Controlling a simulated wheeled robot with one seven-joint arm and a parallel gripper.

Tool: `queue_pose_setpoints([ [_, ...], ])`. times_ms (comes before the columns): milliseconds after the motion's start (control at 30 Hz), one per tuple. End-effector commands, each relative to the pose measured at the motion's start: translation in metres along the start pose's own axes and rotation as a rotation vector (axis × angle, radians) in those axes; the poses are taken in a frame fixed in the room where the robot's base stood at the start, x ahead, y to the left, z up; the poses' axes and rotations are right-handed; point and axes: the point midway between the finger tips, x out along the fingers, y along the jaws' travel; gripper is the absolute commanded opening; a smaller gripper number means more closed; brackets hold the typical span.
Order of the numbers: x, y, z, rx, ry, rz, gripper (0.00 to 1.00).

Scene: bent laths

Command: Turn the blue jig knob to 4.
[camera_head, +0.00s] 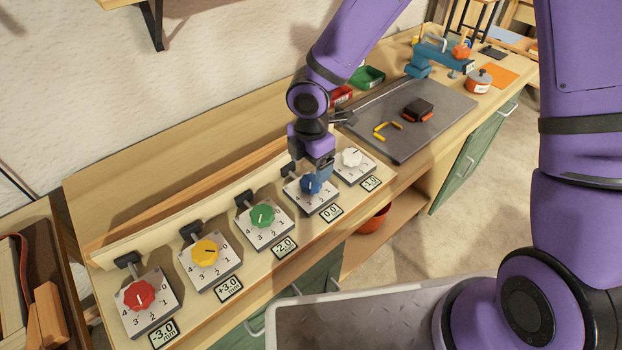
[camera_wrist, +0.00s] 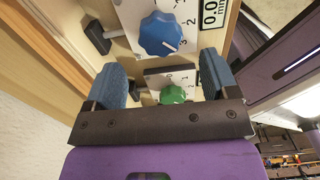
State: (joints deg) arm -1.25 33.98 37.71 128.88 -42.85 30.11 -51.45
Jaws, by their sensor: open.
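The blue jig knob (camera_head: 310,184) sits on a pale dial plate, the second from the right in a row of dials. In the wrist view the blue knob (camera_wrist: 158,32) is beyond the fingertips, with its white mark pointing toward the 3. Its readout (camera_head: 331,212) shows 0.0. My gripper (camera_head: 317,172) is over this dial and partly covers it in the head view. In the wrist view my gripper (camera_wrist: 161,62) is open, its two blue pads apart with nothing held between them. I cannot tell whether a pad touches the knob.
The green knob (camera_head: 262,215), yellow knob (camera_head: 205,252) and red knob (camera_head: 139,295) stand to the left, and the white knob (camera_head: 351,157) close by on the right. Small black clamps stand behind the dials. A dark mat (camera_head: 440,125) lies further along the bench.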

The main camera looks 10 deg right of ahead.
Motion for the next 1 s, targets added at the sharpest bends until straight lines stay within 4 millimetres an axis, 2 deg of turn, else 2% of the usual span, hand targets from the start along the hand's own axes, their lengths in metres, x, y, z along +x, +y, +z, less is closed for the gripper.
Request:
queue_pose_setpoints([
  [100, 0.022, -0.001, -0.001, -0.003, 0.001, -0.003, 0.8],
  [333, 0.051, 0.0, 0.0, -0.001, 0.0, -0.001, 0.8],
  [500, 0.059, 0.0, 0.0, 0.0, -0.001, -0.001, 0.8],
  [767, 0.059, 0.0, 0.0, 0.0, -0.001, 0.0, 0.8],
  [1000, 0.059, 0.0, 0.0, 0.001, -0.001, 0.0, 0.31],
])
